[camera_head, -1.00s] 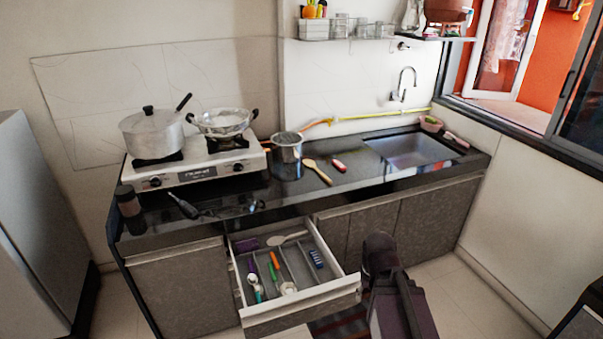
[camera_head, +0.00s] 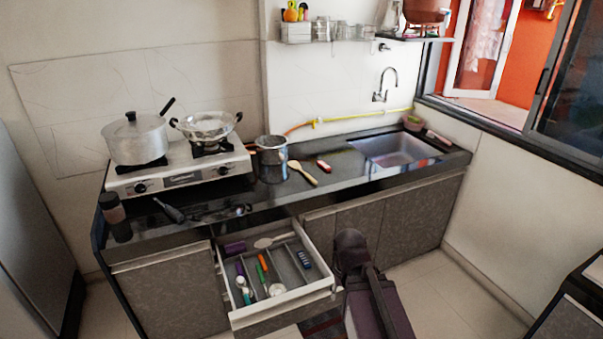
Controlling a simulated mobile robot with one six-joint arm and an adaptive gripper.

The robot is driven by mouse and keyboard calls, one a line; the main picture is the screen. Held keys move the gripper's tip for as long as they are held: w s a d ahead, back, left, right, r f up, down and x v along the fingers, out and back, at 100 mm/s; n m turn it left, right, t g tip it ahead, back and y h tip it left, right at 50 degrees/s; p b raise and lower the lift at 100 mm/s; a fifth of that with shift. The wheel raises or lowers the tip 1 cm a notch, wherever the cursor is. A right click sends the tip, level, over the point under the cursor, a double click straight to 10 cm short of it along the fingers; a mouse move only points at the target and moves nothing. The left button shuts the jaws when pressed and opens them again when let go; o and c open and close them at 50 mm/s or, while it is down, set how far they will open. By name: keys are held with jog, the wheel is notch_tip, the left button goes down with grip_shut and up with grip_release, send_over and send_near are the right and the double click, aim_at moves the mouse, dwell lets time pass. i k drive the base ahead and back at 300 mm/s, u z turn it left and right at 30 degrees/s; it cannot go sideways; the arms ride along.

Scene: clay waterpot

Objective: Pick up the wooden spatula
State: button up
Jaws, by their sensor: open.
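The wooden spatula (camera_head: 303,173) lies flat on the dark counter, right of a small metal pot. Its broad head points back and left, and its handle points to the front right. Nothing covers it. A dark purple-black part of my arm (camera_head: 379,308) rises at the bottom middle, in front of the cabinets and right of the open drawer. My gripper's fingers cannot be made out, and nothing of mine touches the spatula.
The small pot (camera_head: 271,151) and a red-handled item (camera_head: 323,166) flank the spatula. The sink (camera_head: 395,150) is to the right. A stove (camera_head: 180,176) with pans is left. An open utensil drawer (camera_head: 284,307) sticks out in front. Counter around the spatula's handle is clear.

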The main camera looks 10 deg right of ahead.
aim_at(294, 165)
jog(key=z, duration=0.05)
jog(key=i, duration=1)
jog(key=u, duration=0.05)
